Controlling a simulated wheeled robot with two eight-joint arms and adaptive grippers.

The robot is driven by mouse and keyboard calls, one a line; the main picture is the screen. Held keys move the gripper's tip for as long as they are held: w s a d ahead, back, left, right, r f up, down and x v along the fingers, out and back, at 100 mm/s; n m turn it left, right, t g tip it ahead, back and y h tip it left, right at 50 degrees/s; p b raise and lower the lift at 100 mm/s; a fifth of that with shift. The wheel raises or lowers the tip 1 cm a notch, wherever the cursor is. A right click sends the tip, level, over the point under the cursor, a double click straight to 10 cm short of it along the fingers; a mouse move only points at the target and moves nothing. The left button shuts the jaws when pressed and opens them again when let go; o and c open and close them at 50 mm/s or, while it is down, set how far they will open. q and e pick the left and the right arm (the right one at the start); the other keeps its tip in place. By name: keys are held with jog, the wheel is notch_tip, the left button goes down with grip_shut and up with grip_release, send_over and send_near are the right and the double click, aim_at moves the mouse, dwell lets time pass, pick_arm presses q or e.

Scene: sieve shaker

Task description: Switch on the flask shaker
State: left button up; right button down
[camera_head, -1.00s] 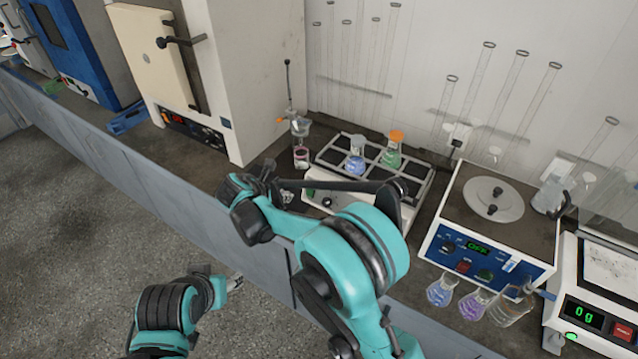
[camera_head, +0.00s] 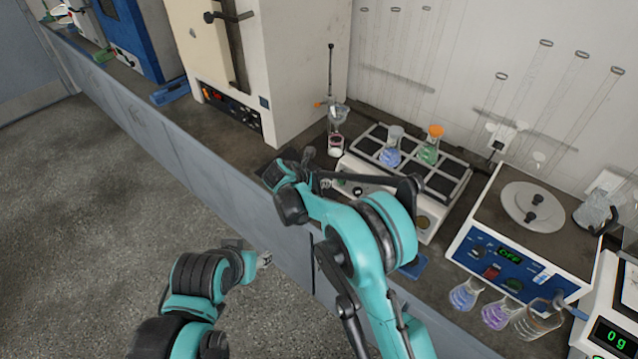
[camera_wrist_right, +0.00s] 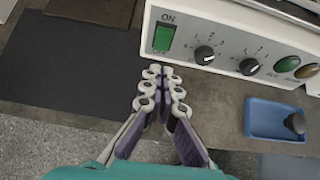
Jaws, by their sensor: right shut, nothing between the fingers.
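The flask shaker (camera_head: 428,229) is a white box with a dark-slotted rack on top; my right arm hides much of its front. The rack holds a blue flask (camera_head: 391,153) and an orange-capped green flask (camera_head: 430,150). In the right wrist view, its front panel (camera_wrist_right: 220,32) has a green switch (camera_wrist_right: 163,38) under the word ON, two black knobs (camera_wrist_right: 205,55), and round green and amber parts. My right gripper (camera_head: 323,184) is shut and empty; its fingertips (camera_wrist_right: 164,72) appear just below the switch, contact unclear. My left gripper (camera_head: 265,259) is low, its jaws too small to judge.
A blue tray (camera_wrist_right: 262,133) holding a dark object sits right of the fingers. A dark mat (camera_wrist_right: 70,72) lies left. A hotplate with a blue panel (camera_head: 503,268), glass flasks (camera_head: 464,295) and a balance (camera_head: 606,335) stand right. A cream oven (camera_head: 207,55) stands left.

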aim_at(341, 177)
jog(key=x, duration=0.4)
jog(key=shift+b, duration=0.4)
jog(key=shift+w+d, duration=0.7)
jog(key=shift+w, duration=0.3)
jog(key=shift+w+d+r+b, duration=0.2)
jog(key=shift+w+d+b, duration=0.15)
jog(key=shift+w, duration=0.2)
jog(key=shift+d, duration=0.1)
